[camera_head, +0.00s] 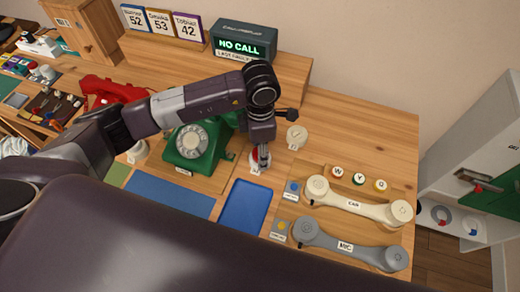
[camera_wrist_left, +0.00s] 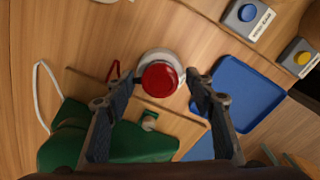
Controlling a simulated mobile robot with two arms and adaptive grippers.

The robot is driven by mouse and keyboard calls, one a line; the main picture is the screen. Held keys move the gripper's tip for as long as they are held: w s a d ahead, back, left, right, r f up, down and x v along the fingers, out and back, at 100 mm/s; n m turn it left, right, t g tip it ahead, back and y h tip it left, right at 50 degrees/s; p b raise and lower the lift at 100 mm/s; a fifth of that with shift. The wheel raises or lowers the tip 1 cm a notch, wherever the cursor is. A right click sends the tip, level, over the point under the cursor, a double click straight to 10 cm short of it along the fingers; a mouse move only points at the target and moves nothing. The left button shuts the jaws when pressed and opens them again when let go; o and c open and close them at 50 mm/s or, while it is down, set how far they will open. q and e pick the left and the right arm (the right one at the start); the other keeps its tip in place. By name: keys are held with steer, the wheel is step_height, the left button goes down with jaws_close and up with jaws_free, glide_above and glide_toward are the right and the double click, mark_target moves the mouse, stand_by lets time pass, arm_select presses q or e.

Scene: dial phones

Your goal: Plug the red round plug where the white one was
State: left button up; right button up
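A red round plug (camera_wrist_left: 160,79) sits on a white round base (camera_wrist_left: 163,57) on the wooden table, right of the green dial phone (camera_head: 193,143). My left gripper (camera_head: 261,163) points down over it. In the left wrist view my left gripper (camera_wrist_left: 161,84) is open, with one finger on each side of the red plug and small gaps visible. In the head view the gripper mostly hides the plug. A cream-white round piece (camera_head: 297,134) with a small label stands behind and to the right; I cannot tell whether it is a plug or a socket. My right gripper is not in view.
A blue tray (camera_head: 241,205) lies in front of the gripper. A cream handset (camera_head: 358,203) and a grey handset (camera_head: 349,246) lie to the right, beside blue and yellow buttons. A red phone (camera_head: 111,91) stands left. The display (camera_head: 243,42) behind reads "NO CALL".

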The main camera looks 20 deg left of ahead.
arm_select(q)
step_height(320, 180, up, 12)
stand_by(0.7)
stand_by(0.5)
